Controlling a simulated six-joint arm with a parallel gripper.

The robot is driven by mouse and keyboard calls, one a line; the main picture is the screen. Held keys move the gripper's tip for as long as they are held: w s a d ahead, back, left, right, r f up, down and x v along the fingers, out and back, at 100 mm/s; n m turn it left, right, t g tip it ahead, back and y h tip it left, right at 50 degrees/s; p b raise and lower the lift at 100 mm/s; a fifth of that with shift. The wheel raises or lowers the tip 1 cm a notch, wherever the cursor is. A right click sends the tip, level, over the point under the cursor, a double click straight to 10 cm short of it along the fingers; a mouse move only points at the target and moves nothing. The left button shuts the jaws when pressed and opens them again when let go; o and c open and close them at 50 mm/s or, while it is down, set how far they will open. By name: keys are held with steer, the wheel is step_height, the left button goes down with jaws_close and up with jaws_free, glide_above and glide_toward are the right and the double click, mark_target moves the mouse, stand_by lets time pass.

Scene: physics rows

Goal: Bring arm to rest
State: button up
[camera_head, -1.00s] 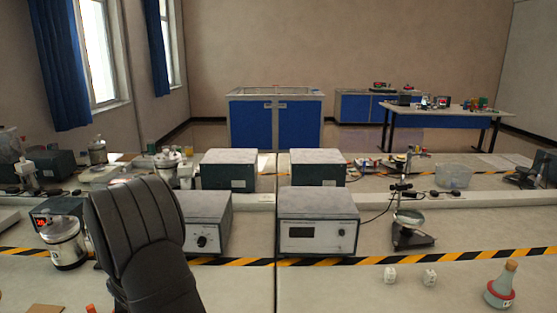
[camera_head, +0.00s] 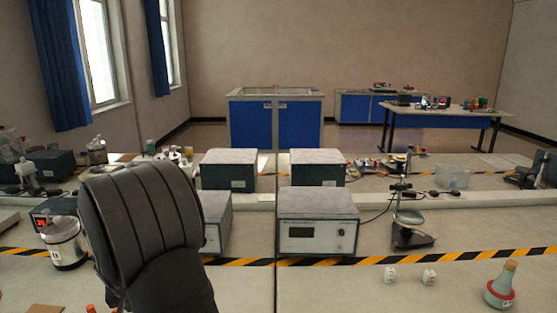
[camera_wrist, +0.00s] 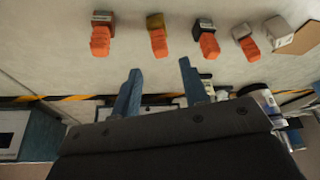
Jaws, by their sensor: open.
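My arm (camera_head: 145,225) shows as a black padded link at the lower left of the head view, and its gripper end is not visible there. In the wrist view my gripper (camera_wrist: 160,68) has two blue fingers spread apart with nothing between them. Beyond the fingertips lie several orange pieces with block-shaped ends, such as one with a dark end (camera_wrist: 207,42) and one with a yellowish end (camera_wrist: 157,38). The fingers appear apart from them.
Grey instrument boxes (camera_head: 318,222) stand mid-bench behind a yellow-black striped line. A metal pot (camera_head: 65,243) is left of my arm. Two small white blocks (camera_head: 429,277) and a red-based flask (camera_head: 500,287) are at right. The front middle bench is clear.

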steer(key=x, duration=0.8)
steer(key=shift+r, duration=0.1)
steer(key=r, duration=0.2)
steer(key=d+r, duration=0.1)
steer(key=r, duration=0.2)
steer(key=shift+w, duration=0.1)
steer(key=w+d+r, duration=0.2)
steer(key=d+r, duration=0.4)
steer(key=d, duration=0.6)
steer(key=w+d+m+h, duration=0.1)
steer(key=w+d+m, duration=0.3)
steer(key=d, duration=0.7)
steer(key=w+d+m+h, duration=0.2)
steer(key=w+d+m, duration=0.1)
steer(key=d, duration=0.8)
steer(key=s+d+m+g+h, duration=0.1)
steer(key=d+m, duration=0.6)
steer(key=d, duration=1.8)
steer(key=shift+s+f+m+g+h, duration=0.15)
steer(key=shift+s+m+g+h, duration=0.3)
steer(key=shift+s, duration=0.35)
